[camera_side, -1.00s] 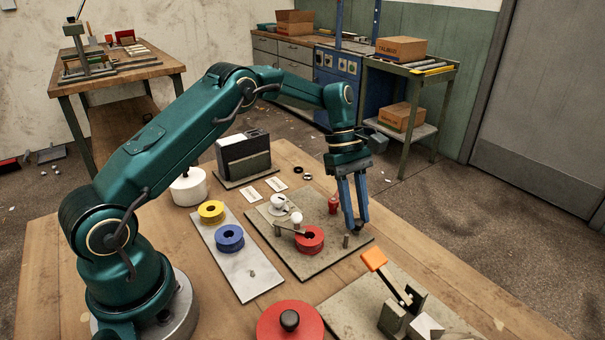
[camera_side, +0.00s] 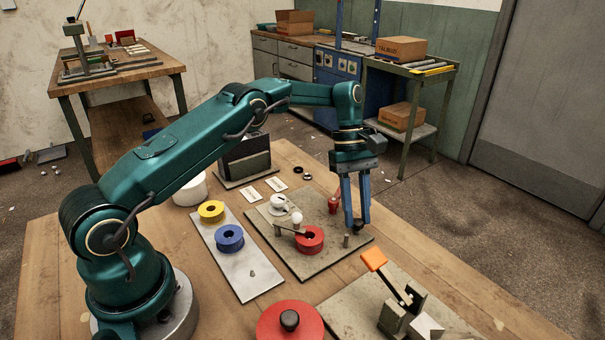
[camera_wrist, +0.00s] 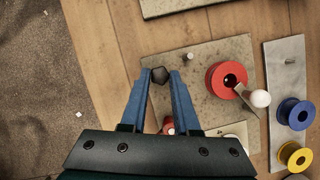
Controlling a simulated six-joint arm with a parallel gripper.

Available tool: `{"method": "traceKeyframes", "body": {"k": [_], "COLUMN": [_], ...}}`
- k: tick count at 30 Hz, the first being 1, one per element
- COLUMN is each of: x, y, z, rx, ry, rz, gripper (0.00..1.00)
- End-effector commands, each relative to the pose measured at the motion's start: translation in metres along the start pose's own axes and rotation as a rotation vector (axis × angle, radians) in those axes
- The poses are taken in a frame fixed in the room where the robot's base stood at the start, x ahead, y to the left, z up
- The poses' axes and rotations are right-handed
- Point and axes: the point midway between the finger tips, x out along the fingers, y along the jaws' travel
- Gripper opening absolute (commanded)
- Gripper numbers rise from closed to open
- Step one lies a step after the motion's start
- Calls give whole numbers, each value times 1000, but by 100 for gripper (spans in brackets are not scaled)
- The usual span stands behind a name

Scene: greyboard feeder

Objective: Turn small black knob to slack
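The small black knob (camera_wrist: 159,75) is a dark, many-sided cap near the plate edge in the wrist view. It sits between the two blue fingertips of my gripper (camera_wrist: 161,78), with little or no gap on either side. I cannot tell whether the fingers press on it. In the side view my gripper (camera_side: 357,225) points down over the far right part of the grey plate (camera_side: 310,268), fingers apart.
On the same plate are a red spool (camera_side: 309,240), a lever with a white ball (camera_side: 297,218), a metal post (camera_side: 346,241) and a red part (camera_side: 334,204) beside the fingers. An orange-handled lever (camera_side: 373,258) stands at the front right. Yellow (camera_side: 211,210) and blue (camera_side: 229,237) spools are left.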

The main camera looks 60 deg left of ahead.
Motion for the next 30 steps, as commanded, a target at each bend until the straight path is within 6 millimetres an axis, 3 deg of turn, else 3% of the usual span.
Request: {"method": "traceKeyframes", "body": {"k": [1,2,3,14,26,30], "x": [-1,-1,-1,-4,-38,-52], "y": [-1,-1,0,0,0,-10], "z": [0,0,0,1,15,8], "rx": [0,0,-1,0,0,-4], "ry": [2,2,1,1,3,3], "rz": [-1,-1,-1,1,3,2], "gripper": [45,56,60,60,60,60]}}
